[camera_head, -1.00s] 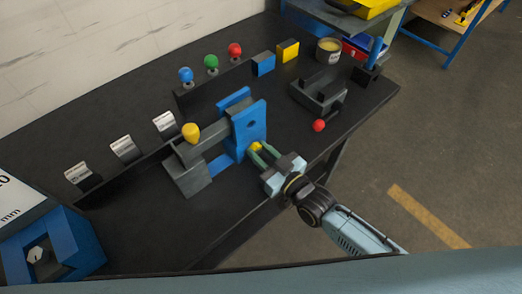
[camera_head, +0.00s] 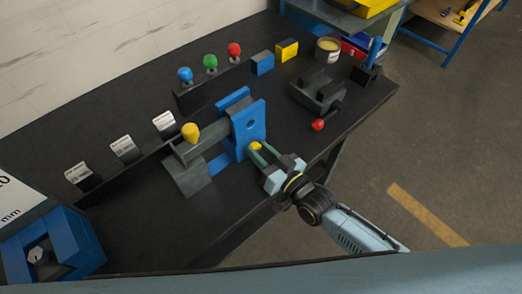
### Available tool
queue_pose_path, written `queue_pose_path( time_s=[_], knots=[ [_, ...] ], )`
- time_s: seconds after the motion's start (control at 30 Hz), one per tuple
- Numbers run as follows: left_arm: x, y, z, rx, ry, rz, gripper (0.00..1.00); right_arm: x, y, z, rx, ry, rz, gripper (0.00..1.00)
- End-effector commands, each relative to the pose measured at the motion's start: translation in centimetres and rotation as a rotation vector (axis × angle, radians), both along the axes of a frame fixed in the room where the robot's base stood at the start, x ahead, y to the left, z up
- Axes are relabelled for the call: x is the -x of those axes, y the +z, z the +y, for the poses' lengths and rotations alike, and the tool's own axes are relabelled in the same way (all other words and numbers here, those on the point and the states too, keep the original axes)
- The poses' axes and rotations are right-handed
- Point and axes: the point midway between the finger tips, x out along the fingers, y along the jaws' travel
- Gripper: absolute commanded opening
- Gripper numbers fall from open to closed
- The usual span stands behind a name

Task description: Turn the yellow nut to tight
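The yellow nut (camera_head: 255,146) sits low on the front face of the blue upright plate (camera_head: 249,124) of the chain drive fixture. My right gripper (camera_head: 260,152) reaches in from the lower right, with its two green fingers on either side of the nut. The fingers look close around it, but whether they press on it is too small to tell. My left gripper is not in view.
A yellow knob (camera_head: 191,132) stands on the grey part of the fixture. A red ball handle (camera_head: 318,125) belongs to a dark vise-like block at the right. Blue, green and red knobs stand on a rail behind. The front table edge is close to my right arm.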

Motion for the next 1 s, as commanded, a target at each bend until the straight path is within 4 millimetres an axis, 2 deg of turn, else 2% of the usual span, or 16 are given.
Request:
queue_pose_path(
  time_s=[0.03,0.13,0.4,0.53,1.0],
  knots=[
    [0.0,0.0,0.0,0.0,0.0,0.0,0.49,0.0,0.0,0.0,0.001,0.0,0.001,0.38],
    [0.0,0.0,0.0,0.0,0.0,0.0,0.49,0.0,0.0,0.0,0.001,0.0,0.0,0.49],
    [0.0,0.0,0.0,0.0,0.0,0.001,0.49,0.1,0.0,0.0,0.001,0.0,0.0,0.49],
    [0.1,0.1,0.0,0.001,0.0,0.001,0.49,0.9,-0.1,-0.6,0.002,0.0,0.001,0.49],
    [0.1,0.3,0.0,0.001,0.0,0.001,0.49,8.7,-0.1,-6.3,0.003,0.0,0.003,0.49]
  ],
)
